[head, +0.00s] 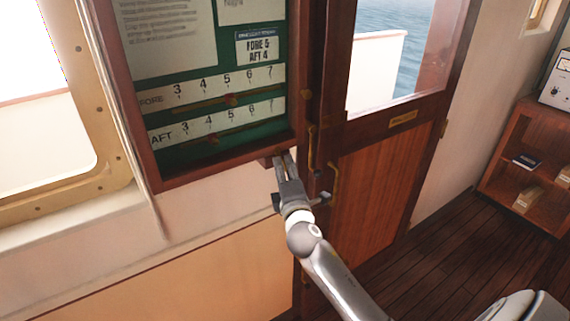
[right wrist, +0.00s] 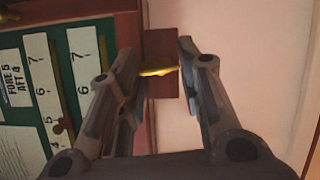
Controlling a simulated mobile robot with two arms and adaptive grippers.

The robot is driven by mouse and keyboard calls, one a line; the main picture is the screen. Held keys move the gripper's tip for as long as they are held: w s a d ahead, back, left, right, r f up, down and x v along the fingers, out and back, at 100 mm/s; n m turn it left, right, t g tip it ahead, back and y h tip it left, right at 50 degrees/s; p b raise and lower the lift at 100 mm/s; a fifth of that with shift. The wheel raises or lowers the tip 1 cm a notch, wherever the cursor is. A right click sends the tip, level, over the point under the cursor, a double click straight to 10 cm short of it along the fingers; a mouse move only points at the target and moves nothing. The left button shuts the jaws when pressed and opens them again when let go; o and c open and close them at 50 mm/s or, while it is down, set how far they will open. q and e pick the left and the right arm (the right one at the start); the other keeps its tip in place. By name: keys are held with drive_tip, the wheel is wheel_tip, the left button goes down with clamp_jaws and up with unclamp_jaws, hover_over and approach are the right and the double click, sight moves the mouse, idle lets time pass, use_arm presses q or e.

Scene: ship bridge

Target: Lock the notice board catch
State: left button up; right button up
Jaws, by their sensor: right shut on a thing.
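The notice board (head: 180,165) hangs on the wall at upper left in the head view. It has a dark red wooden frame, green backing, papers and FORE and AFT number strips; part of it also shows in the right wrist view (right wrist: 83,42). My right gripper (head: 284,158) is at the lower right corner of its frame. In the right wrist view a small brass catch (right wrist: 157,71) lies between the fingers, in front of a dark red wooden block (right wrist: 162,48). The right gripper is shut on this catch. In the head view the fingers hide the catch. My left gripper is out of view.
A wooden door (head: 365,190) with a window and brass handles (head: 333,184) stands just right of my right gripper. A framed window (head: 110,150) is at far left. A shelf unit (head: 510,150) stands at right. The plank floor between is clear.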

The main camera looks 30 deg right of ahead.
drive_tip(key=shift+r+m+g+p, duration=0.1)
drive_tip(key=shift+m+g+p, duration=0.3)
drive_tip(key=shift+m+p, duration=0.35)
drive_tip(key=o, duration=1)
drive_tip(key=shift+o, duration=0.2)
drive_tip(key=shift+s, duration=0.1)
drive_tip(key=v, duration=1.1)
drive_tip(key=shift+s, duration=0.4)
drive_tip(key=shift+a, duration=0.1)
